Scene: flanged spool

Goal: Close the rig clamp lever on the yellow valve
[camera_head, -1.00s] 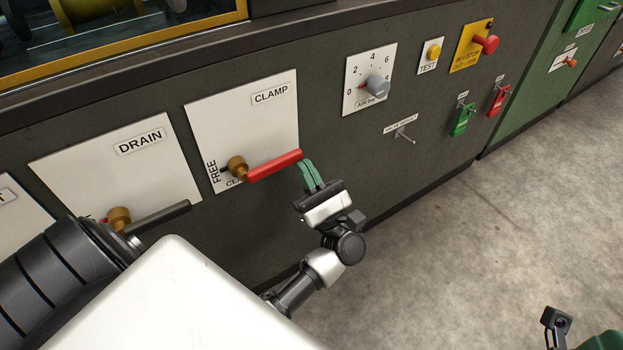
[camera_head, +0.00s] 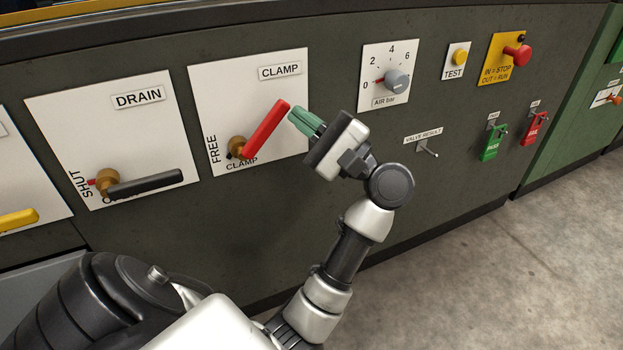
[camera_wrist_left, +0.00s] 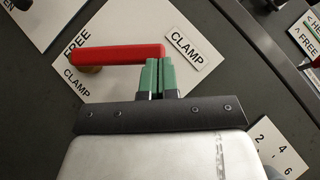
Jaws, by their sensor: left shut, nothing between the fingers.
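The clamp lever (camera_head: 267,130) is a red handle on a brass pivot, on the white plate marked CLAMP and FREE. It slants up to the right from its pivot, between level and upright. My left gripper (camera_head: 299,119) is shut and empty, its green fingertips just right of the lever's free end. In the left wrist view the fingertips (camera_wrist_left: 159,66) are close by the end of the red lever (camera_wrist_left: 115,54); I cannot tell if they touch it. A yellow handle (camera_head: 16,219) shows at the left edge, its valve cut off. My right gripper is not in view.
The black drain lever (camera_head: 147,182) lies nearly level on its plate to the left. The air dial (camera_head: 396,80), test button (camera_head: 459,57) and red stop knob (camera_head: 521,54) stick out to the right. A small toggle (camera_head: 429,151) and two tags hang lower. Bare floor lies at right.

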